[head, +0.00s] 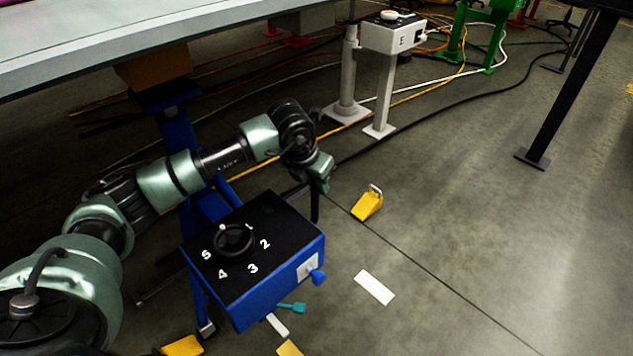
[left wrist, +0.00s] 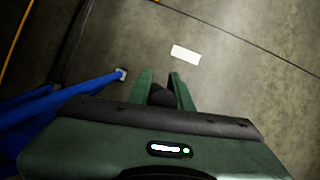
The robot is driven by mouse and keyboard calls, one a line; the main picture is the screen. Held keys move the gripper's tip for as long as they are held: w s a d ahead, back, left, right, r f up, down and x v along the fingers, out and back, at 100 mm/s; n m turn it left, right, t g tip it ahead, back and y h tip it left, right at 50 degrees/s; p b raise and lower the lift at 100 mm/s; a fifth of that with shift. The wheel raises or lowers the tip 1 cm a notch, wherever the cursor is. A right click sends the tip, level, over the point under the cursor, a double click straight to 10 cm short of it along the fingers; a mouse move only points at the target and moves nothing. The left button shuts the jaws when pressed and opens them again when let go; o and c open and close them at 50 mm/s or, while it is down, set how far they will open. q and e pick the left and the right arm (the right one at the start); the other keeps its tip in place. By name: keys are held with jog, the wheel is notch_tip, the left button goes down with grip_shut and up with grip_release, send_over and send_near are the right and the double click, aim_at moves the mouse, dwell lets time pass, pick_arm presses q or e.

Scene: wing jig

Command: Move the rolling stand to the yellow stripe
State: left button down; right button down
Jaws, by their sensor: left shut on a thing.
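The rolling stand (head: 310,240) is a blue box on blue legs with casters. Its black top carries a dial and the numbers 1 to 5. My left gripper (head: 320,182) is at its far right side, pointing down, shut on a dark handle-like part (left wrist: 161,95). In the left wrist view, both green fingers (left wrist: 162,85) stand either side of that dark rounded part; a blue leg (left wrist: 75,92) shows at left. No yellow stripe can be made out for certain; a small yellow patch (head: 630,88) shows at the right edge. My right gripper is not in view.
A yellow wedge (head: 366,204) and a white floor strip (head: 374,287) lie right of the stand. A large table (head: 120,45) overhangs at upper left. Floor at right is open.

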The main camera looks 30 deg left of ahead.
pick_arm(q)
jog(key=shift+s+a+r, duration=0.1)
jog(key=shift+s+a, duration=0.05)
jog(key=shift+s, duration=0.1)
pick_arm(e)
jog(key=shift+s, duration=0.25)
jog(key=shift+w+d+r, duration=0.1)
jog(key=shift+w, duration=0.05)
pick_arm(q)
jog(key=c, duration=1.3)
grip_release()
jog(key=p+v, duration=0.1)
jog(key=v, duration=0.6)
jog(key=shift+r+p, duration=0.3)
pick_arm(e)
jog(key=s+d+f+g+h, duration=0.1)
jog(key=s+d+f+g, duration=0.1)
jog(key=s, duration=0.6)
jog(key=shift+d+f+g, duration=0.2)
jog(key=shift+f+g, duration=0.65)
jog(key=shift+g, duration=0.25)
pick_arm(q)
jog(key=shift+s, duration=0.2)
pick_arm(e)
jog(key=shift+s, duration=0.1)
